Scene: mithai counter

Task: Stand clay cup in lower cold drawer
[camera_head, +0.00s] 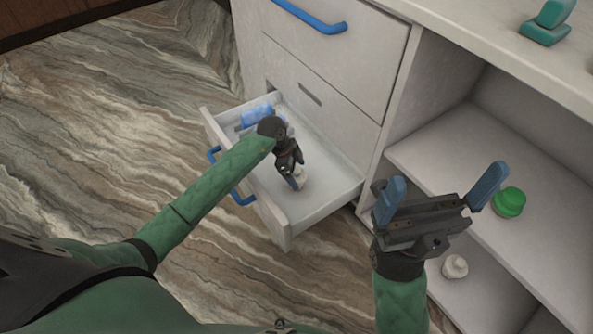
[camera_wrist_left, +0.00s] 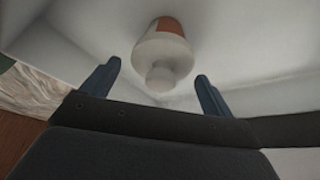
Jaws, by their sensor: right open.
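The lower drawer (camera_head: 325,205) is pulled out. My left gripper (camera_head: 294,181) reaches down into it. A small pale object (camera_head: 301,180), which may be the clay cup, is at its fingertips, partly hidden by them. In the left wrist view this object (camera_wrist_left: 163,52) is whitish and rounded, with a knob-like end and an orange-brown part. It lies just beyond and between the spread fingers (camera_wrist_left: 156,86), with gaps on both sides. Whether it is upright I cannot tell. My right gripper (camera_head: 441,190) is open and empty in front of the shelves.
A blue item (camera_head: 257,115) lies at the drawer's back left. A green-lidded container (camera_head: 508,202) stands on the shelf, and a small white object (camera_head: 455,266) sits lower down. A teal device (camera_head: 547,22) is on the counter. A closed drawer with a blue handle (camera_head: 312,18) is above.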

